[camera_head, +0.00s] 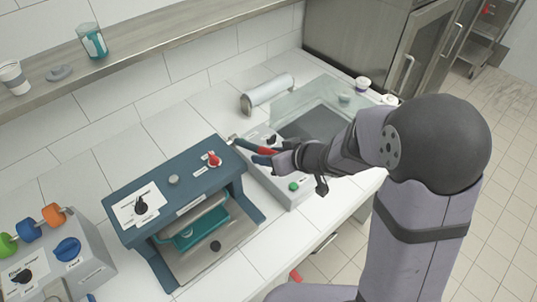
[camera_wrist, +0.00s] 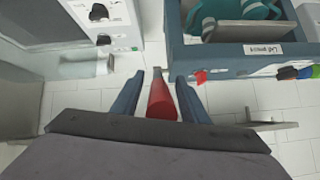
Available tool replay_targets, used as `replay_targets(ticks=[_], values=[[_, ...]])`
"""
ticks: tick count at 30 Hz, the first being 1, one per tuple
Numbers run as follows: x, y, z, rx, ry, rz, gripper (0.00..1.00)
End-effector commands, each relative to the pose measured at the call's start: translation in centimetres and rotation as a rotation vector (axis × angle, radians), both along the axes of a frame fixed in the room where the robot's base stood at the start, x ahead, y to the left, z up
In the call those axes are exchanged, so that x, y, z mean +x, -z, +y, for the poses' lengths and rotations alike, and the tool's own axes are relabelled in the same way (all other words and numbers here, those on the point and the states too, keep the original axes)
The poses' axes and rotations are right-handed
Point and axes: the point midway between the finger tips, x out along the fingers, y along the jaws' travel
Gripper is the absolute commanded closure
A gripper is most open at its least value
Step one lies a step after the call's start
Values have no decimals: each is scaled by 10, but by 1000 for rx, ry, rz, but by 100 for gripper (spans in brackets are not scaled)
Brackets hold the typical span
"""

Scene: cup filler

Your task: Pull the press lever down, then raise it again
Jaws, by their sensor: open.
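The press lever's red handle (camera_head: 267,151) is at the right side of the blue lid press (camera_head: 190,185) in the head view, with a short metal end (camera_head: 233,138) toward the press. My gripper (camera_head: 245,149) is open there, its blue fingers on either side of the handle. In the wrist view the red handle (camera_wrist: 161,102) lies between the two spread fingers of my gripper (camera_wrist: 159,77), with visible gaps on both sides. The lid press (camera_wrist: 240,62) is at upper right there. Part of the lever is hidden by my gripper in the head view.
A grey machine with a green button (camera_head: 293,186) and a clear cover stands right of the press, close under my wrist. A grey dispenser with coloured knobs (camera_head: 65,250) is at lower left. A metal roll (camera_head: 267,92) lies behind. A shelf (camera_head: 150,45) runs along the wall.

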Motion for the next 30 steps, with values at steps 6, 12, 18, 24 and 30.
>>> replay_targets(ticks=[6,12,18,24,30], values=[[-6,-10,-8,1,2,-4,60],[-18,-26,-23,1,3,-4,60],[-30,-40,-35,1,4,-3,60],[-36,-46,-41,0,1,-1,60],[-37,-46,-42,1,2,0,60]])
